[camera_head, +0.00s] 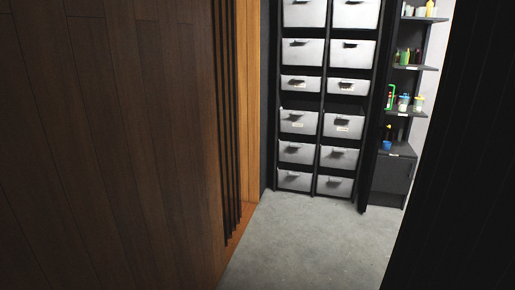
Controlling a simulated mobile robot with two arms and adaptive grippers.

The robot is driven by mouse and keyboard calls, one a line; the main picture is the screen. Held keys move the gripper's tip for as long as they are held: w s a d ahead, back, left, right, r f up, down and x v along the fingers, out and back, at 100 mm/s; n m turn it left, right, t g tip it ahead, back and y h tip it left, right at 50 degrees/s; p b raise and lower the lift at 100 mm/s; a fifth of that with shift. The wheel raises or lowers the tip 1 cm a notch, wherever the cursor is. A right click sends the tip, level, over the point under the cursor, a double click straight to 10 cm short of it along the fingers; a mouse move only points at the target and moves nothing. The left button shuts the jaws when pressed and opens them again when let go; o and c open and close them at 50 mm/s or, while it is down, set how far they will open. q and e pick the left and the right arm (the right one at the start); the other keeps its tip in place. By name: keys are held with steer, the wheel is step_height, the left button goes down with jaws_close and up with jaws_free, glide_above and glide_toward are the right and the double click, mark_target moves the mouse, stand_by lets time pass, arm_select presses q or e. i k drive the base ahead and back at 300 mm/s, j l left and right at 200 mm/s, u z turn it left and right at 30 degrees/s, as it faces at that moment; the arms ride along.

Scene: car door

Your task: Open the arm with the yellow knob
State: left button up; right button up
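No arm with a yellow knob shows in the head view, and no car door can be made out. Neither of my grippers is in view. The near left and the right edge of the picture are filled by large surfaces that hide what lies behind them.
A brown wooden panel wall (110,140) fills the left, and a dark surface (465,170) fills the right. Between them the grey concrete floor (305,240) is clear. At the back stand a rack of grey drawers (298,122) and a dark shelf unit (390,178) with bottles.

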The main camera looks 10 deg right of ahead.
mark_target(385, 127)
steer(key=i+l+z, duration=0.15)
steer(key=i+z, duration=0.25)
steer(key=i, duration=0.65)
steer(key=i+j+z, duration=0.15)
steer(key=i+z, duration=0.3)
steer(key=i, duration=0.55)
